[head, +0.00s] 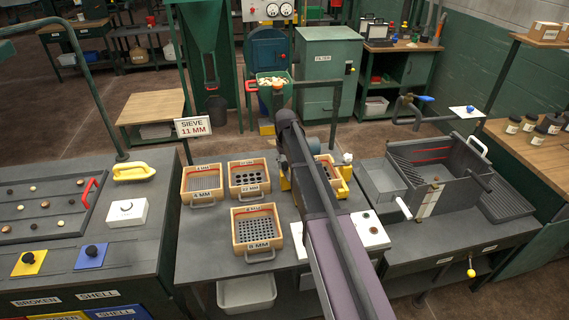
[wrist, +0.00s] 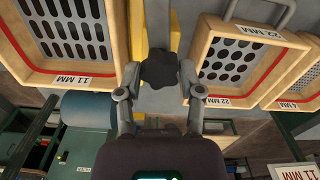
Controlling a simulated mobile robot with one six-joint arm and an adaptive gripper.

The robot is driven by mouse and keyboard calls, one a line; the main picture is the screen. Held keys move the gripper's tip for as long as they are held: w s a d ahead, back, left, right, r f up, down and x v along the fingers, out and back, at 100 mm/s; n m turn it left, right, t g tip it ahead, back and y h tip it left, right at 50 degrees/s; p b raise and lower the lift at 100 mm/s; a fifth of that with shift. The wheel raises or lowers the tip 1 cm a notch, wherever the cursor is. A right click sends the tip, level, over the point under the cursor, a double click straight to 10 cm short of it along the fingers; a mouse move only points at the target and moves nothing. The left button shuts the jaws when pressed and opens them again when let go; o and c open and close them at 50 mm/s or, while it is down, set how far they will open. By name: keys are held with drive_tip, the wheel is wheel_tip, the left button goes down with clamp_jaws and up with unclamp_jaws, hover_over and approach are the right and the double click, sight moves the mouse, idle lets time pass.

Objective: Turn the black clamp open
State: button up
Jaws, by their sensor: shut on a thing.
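The black clamp (wrist: 160,70) is a dark lobed knob on a grey post. It shows in the middle of the wrist view, with yellow parts on both sides of the post. My gripper (wrist: 159,82) is shut on the clamp, one finger on each side of it. In the head view my arm reaches forward over the middle table and hides the clamp and my fingertips. A wooden-framed sieve with slots, labelled 11 MM (wrist: 72,30), sits close beside the clamp in the wrist view.
Round-holed sieves stand left of my arm, including one labelled 22 MM (wrist: 240,65) and one labelled 8 MM (head: 257,231). A sieve sign (head: 193,127) stands behind them. A white box with a button (head: 370,231) and a grey open bin (head: 440,180) are to the right.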

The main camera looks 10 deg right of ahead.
drive_tip(key=shift+s+m, duration=0.1)
drive_tip(key=shift+m, duration=0.8)
drive_tip(key=o, duration=1.1)
drive_tip(key=shift+o, duration=0.2)
drive_tip(key=s, duration=2.9)
